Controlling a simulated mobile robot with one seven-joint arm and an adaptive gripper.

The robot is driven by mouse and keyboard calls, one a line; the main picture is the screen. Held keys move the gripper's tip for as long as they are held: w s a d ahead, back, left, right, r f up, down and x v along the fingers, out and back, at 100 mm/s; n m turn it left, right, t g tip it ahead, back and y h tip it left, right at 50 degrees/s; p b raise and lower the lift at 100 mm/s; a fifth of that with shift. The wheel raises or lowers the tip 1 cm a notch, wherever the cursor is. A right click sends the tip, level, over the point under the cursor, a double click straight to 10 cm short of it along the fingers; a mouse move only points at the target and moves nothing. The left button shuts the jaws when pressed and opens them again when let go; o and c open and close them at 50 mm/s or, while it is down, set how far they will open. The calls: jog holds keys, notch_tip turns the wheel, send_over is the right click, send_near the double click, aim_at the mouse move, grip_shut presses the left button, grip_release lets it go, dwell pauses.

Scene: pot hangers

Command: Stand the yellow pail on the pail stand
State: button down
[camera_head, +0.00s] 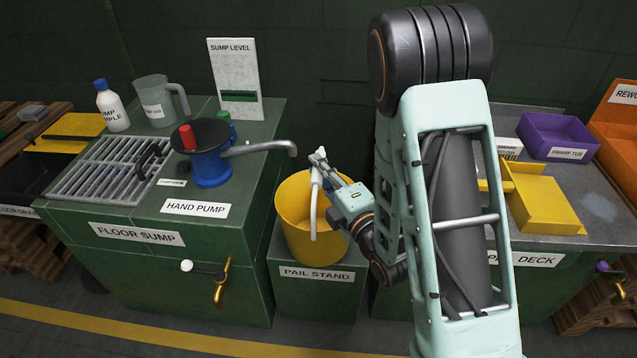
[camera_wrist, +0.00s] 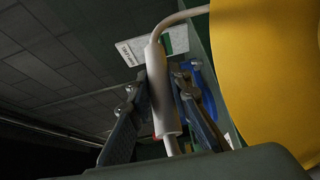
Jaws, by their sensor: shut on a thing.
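The yellow pail (camera_head: 293,205) is upright at the green pail stand (camera_head: 318,304), directly over its top. I cannot tell whether its base touches the stand, as the lower edge meets the stand's front edge in the picture. In the wrist view my gripper's fingers (camera_wrist: 162,105) close around the white handle grip (camera_wrist: 160,85), and the yellow pail wall (camera_wrist: 265,75) fills the right side. My arm hides part of the pail's right side.
The floor sump cabinet (camera_head: 150,262) stands left, with a blue hand pump (camera_head: 211,165) whose spout (camera_head: 262,148) reaches toward the pail. A brass tap (camera_head: 221,285) juts from its front. The deck (camera_head: 600,215) at right holds a yellow tray (camera_head: 540,200) and a purple swarf tub (camera_head: 556,137).

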jog(key=shift+w+f+b, duration=0.1)
jog(key=shift+w+b, duration=0.55)
jog(key=shift+b, duration=0.15)
jog(key=shift+w+d+r+p, duration=0.1)
jog(key=shift+w+r+p, duration=0.15)
jog(key=shift+w+p, duration=1.05)
jog(key=shift+w, duration=1.6)
notch_tip(320, 180, down, 3)
jog(key=b, duration=0.4)
jog(key=shift+f, duration=0.15)
jog(key=c, duration=1.7)
grip_release()
jog(key=shift+s+f, duration=0.1)
jog(key=shift+f, duration=0.05)
